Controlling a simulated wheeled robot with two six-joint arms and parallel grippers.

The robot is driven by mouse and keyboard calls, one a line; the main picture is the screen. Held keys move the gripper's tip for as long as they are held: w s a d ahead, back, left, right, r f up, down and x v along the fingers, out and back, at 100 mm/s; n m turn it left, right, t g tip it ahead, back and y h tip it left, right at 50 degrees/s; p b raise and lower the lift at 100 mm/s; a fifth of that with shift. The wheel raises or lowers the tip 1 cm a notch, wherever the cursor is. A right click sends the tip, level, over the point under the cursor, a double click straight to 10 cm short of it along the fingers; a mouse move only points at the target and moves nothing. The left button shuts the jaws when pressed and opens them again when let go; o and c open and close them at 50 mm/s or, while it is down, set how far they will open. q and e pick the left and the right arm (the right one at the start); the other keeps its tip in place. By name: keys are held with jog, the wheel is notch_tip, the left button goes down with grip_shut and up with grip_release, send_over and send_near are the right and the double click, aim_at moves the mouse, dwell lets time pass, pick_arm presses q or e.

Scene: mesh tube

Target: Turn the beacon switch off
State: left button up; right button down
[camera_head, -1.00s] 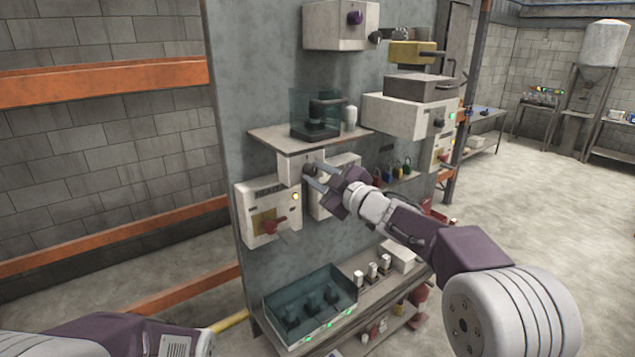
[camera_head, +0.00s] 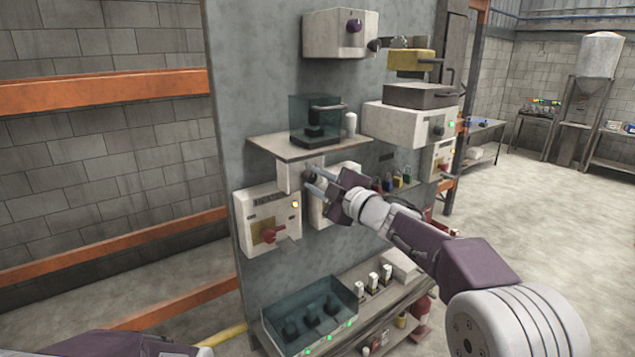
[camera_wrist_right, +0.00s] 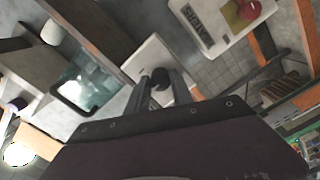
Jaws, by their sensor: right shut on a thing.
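A small white box (camera_head: 287,174) with a dark round knob (camera_wrist_right: 160,79) hangs on the grey panel just under the shelf. No label is readable, so I cannot tell for certain that this knob is the beacon switch. My right gripper (camera_head: 309,181) reaches the box from the right and is shut on the knob. In the right wrist view its two fingers (camera_wrist_right: 161,87) lie on either side of the knob, with the white box face behind. The knob's pointing direction is hidden by the fingers. My left arm shows at the lower left, its gripper out of view.
A white box with a red handle (camera_head: 269,234) and a lit yellow lamp is at the lower left. The shelf (camera_head: 283,148) with a clear-covered device is just above my right gripper. Another white box (camera_head: 344,172) sits close behind it. A teal-walled tray (camera_head: 268,317) is below.

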jog(key=shift+r, duration=0.1)
jog(key=c, duration=1.1)
grip_release()
jog(key=shift+s+d, duration=0.1)
jog(key=shift+s, duration=0.05)
jog(key=b+v, duration=0.3)
jog(key=v, duration=0.5)
jog(key=shift+s+d, duration=0.15)
jog(key=shift+s, duration=0.15)
jog(key=shift+w, duration=0.1)
